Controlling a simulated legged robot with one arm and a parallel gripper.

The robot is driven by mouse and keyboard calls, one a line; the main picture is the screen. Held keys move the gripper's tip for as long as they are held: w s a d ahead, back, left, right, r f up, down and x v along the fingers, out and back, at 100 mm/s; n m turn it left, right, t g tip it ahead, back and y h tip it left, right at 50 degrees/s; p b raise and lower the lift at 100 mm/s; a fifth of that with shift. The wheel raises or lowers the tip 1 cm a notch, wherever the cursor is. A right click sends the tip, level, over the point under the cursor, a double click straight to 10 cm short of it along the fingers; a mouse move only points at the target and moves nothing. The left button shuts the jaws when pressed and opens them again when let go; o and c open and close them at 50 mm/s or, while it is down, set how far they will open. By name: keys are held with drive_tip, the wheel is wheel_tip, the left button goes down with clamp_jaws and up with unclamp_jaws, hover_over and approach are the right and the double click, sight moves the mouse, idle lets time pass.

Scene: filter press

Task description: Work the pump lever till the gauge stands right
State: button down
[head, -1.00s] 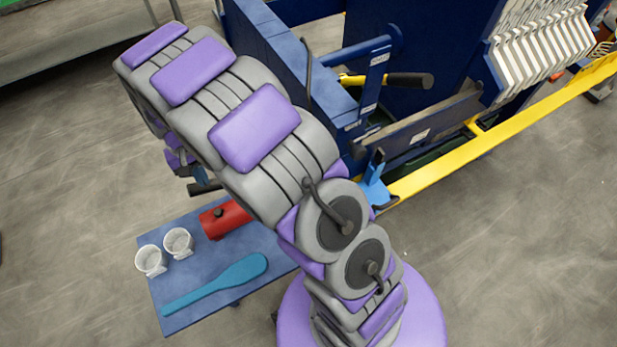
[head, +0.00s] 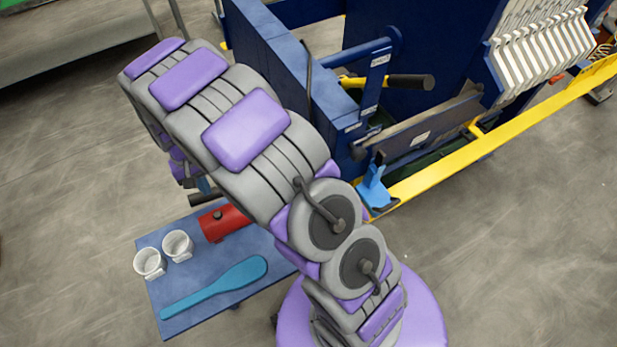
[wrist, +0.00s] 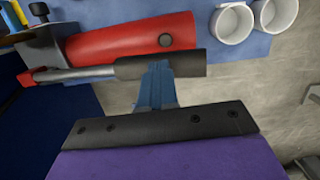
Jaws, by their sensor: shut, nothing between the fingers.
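The pump has a red cylinder (wrist: 130,45), which also shows on the blue bench in the head view (head: 224,221). Its lever is a grey rod (wrist: 75,75) with a black grip (wrist: 160,65), lying across the front of the cylinder in the wrist view. The grip's end also shows in the head view (head: 203,200). My gripper (wrist: 158,85) is shut and empty, its blue fingers at the black grip. They look to be against the grip, but contact is not certain. In the head view my arm hides most of the gripper. I cannot make out a gauge dial.
The blue bench (head: 185,300) holds two white cups (head: 150,263) and a blue paddle (head: 225,285). The blue filter press frame (head: 290,60), a yellow rail (head: 460,160) and white plates (head: 540,50) stand at the upper right. Grey floor at the left is clear.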

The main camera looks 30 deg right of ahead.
drive_tip(key=r, duration=0.3)
drive_tip(key=r+p, duration=0.1)
drive_tip(key=r, duration=0.1)
drive_tip(key=shift+d+r, duration=0.35)
drive_tip(key=shift+d, duration=0.05)
drive_tip(key=shift+a+f, duration=0.1)
drive_tip(key=shift+f, duration=0.05)
drive_tip(key=f, duration=0.3)
drive_tip(key=f+b, duration=0.1)
drive_tip(key=shift+a+f, duration=0.25)
drive_tip(key=shift+a, duration=0.1)
drive_tip(key=shift+w+r, duration=0.1)
drive_tip(key=shift+r, duration=0.35)
drive_tip(key=r, duration=0.2)
drive_tip(key=d+r+p, duration=0.1)
drive_tip(key=r, duration=0.1)
drive_tip(key=shift+d, duration=0.1)
drive_tip(key=shift+f, duration=0.1)
